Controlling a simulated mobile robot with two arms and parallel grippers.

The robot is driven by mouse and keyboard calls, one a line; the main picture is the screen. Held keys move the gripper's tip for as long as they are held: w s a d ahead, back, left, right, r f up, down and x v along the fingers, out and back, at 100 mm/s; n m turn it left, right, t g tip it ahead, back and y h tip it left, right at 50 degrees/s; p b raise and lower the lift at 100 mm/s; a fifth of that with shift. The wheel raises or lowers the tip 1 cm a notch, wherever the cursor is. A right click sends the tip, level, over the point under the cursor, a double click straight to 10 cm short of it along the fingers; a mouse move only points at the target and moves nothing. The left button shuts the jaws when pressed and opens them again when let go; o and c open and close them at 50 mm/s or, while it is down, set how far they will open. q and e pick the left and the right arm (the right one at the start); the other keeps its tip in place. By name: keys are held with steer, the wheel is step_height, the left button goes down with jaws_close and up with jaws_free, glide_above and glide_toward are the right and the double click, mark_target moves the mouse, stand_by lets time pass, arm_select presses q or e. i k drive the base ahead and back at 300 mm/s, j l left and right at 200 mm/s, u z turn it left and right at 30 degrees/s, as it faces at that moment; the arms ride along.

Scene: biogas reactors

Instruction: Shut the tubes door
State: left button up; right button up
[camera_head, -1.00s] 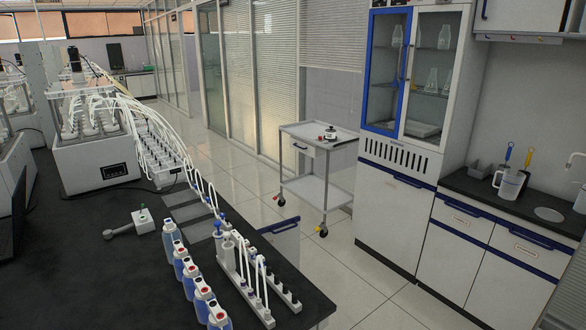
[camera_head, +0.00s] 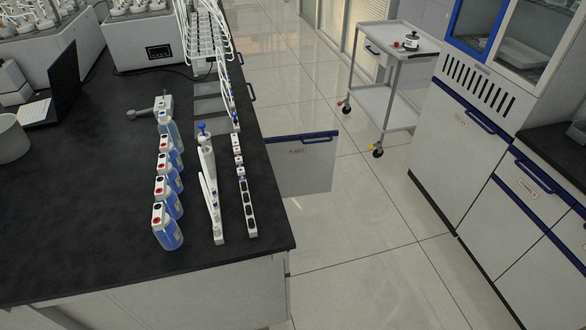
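A white cabinet door (camera_head: 304,168) with a blue top edge and a small red label stands out from the right side of the black-topped bench into the aisle. It looks open, at a wide angle to the bench side. The label is too small to read surely, so I cannot confirm it is the tubes door. Its hinge and the cabinet interior are hidden behind the bench top. Neither of my grippers is in view.
A white trolley (camera_head: 388,105) stands beyond the door. White cabinets (camera_head: 460,150) line the right. The tiled aisle (camera_head: 360,230) between is clear.

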mark_target(303, 164)
steer(key=i+l, duration=0.15)
steer(key=l, duration=0.15)
steer(key=i+l+u, duration=0.1)
steer(key=l, duration=0.25)
steer(key=i+l, duration=0.15)
steer(key=l, duration=0.2)
steer(key=i+l+u, duration=0.1)
steer(key=l, duration=0.2)
steer(key=i+l+u, duration=0.25)
steer(key=i+l, duration=0.25)
steer(key=l, duration=0.25)
steer(key=i+l+u, duration=0.15)
steer(key=l, duration=0.25)
steer(key=i+l+u, duration=0.1)
steer(key=i+l, duration=0.2)
steer(key=l, duration=0.1)
